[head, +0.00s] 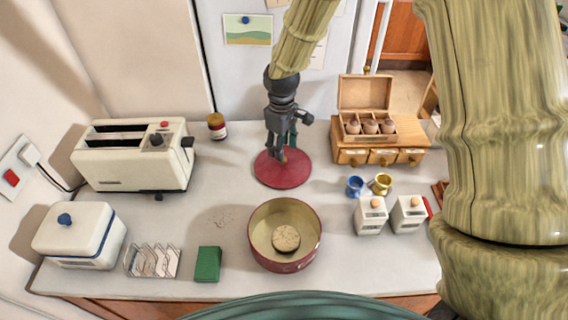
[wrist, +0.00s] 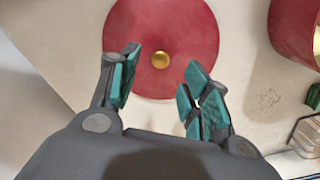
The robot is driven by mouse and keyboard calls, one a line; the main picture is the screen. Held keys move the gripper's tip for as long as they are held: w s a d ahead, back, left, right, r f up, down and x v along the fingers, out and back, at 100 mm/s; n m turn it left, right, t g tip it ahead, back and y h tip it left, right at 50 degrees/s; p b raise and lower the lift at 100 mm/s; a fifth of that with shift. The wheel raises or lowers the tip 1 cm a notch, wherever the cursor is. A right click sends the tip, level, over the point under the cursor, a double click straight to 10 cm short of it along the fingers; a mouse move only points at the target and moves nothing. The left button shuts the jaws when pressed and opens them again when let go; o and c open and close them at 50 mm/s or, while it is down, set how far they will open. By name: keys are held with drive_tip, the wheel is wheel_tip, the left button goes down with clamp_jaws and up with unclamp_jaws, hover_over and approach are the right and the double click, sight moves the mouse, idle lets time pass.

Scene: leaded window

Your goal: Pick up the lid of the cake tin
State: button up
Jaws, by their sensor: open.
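The cake tin's lid (head: 267,177) is a flat red disc lying on the worktop behind the open tin. In the wrist view the lid (wrist: 160,25) shows a small gold knob (wrist: 160,60) at its centre. My gripper (head: 284,150) points down over the lid, open and empty. In the wrist view its teal fingertips (wrist: 163,75) stand apart on either side of the knob, with the knob slightly beyond them. I cannot tell the exact height of the fingers above the lid. The red cake tin (head: 285,264) stands open in front, with a round cake (head: 286,238) inside.
A toaster (head: 130,165) and a small jar (head: 216,126) stand left of the lid. A wooden box on drawers (head: 380,150), two cups (head: 355,186) and two white canisters (head: 370,215) stand right. A toast rack (head: 152,262) and green block (head: 207,264) lie front left.

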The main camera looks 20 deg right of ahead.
drive_tip(key=shift+s+f+p, duration=0.2)
drive_tip(key=shift+f+p, duration=0.1)
drive_tip(key=shift+w+f+p, duration=0.15)
drive_tip(key=shift+f+p, duration=0.05)
drive_tip(key=shift+f, duration=0.4)
drive_tip(key=shift+w+f+p, duration=0.15)
drive_tip(key=shift+f+p, duration=0.05)
drive_tip(key=shift+f, duration=0.75)
drive_tip(key=shift+s+f, duration=0.15)
drive_tip(key=shift+f, duration=0.25)
clamp_jaws()
